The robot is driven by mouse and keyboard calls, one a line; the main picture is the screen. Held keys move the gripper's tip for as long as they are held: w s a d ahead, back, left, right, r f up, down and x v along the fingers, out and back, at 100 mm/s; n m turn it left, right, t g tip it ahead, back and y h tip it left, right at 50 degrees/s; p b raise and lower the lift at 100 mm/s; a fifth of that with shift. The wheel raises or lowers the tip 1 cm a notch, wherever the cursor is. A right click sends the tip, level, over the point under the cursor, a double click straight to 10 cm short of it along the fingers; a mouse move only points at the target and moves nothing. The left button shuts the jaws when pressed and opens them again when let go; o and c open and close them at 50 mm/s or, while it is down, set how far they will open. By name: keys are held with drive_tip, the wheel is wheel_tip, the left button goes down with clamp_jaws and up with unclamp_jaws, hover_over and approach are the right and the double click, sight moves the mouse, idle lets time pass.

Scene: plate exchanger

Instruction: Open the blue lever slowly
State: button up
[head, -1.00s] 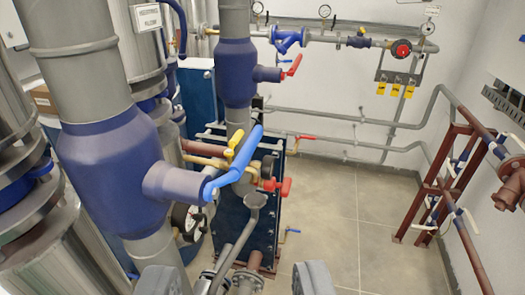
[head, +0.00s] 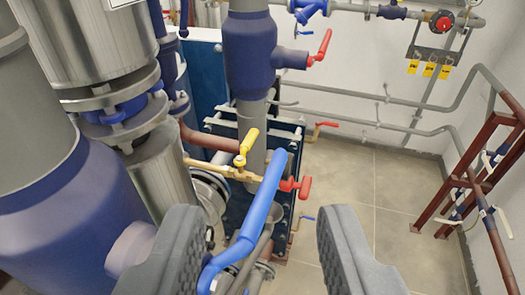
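The blue lever (head: 250,218) is a bright blue bent handle near the picture's middle, slanting from lower left to upper right. Its lower end is close to the left finger, beside the stub of the large blue valve body (head: 60,215) at the left. My gripper (head: 258,228) is open, its two dark grey fingers wide apart at the bottom of the head view. The lever shows between the fingers, nearer the left one. I see no clear contact, and the depth between finger and lever is hard to tell.
A yellow valve handle (head: 247,145) and a red handle (head: 296,186) are close behind the lever. A second blue valve with a red lever (head: 320,47) stands farther back. Large grey pipes crowd the left.

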drive_tip(key=shift+w+d+r, duration=0.1)
drive_tip(key=shift+w, duration=0.05)
drive_tip(key=shift+o, duration=1)
drive_tip(key=m+g+y+p, duration=0.3)
drive_tip(key=g+y+p, duration=0.5)
drive_tip(key=y+p, duration=0.15)
hover_over(276, 191)
drive_tip(key=s, duration=0.4)
wheel_tip(276, 191, down, 7)
drive_tip(key=d+f+y, duration=0.1)
drive_tip(key=d, duration=0.1)
drive_tip(key=d+f+g+y, duration=0.1)
drive_tip(key=shift+w+d+f+y, duration=0.3)
drive_tip(key=shift+w+d+y, duration=0.05)
drive_tip(key=shift+w, duration=0.05)
drive_tip(key=d+f+y, duration=0.3)
drive_tip(key=d+y, duration=0.2)
drive_tip(key=d, duration=0.3)
drive_tip(key=shift+m+g, duration=0.3)
drive_tip(key=shift+g, duration=0.1)
drive_tip(key=p+x, duration=0.1)
drive_tip(key=x, duration=0.3)
drive_tip(key=p+x, duration=0.1)
drive_tip(key=x, duration=0.3)
drive_tip(key=p+x, duration=0.1)
drive_tip(key=x, duration=0.4)
drive_tip(key=shift+s, duration=0.25)
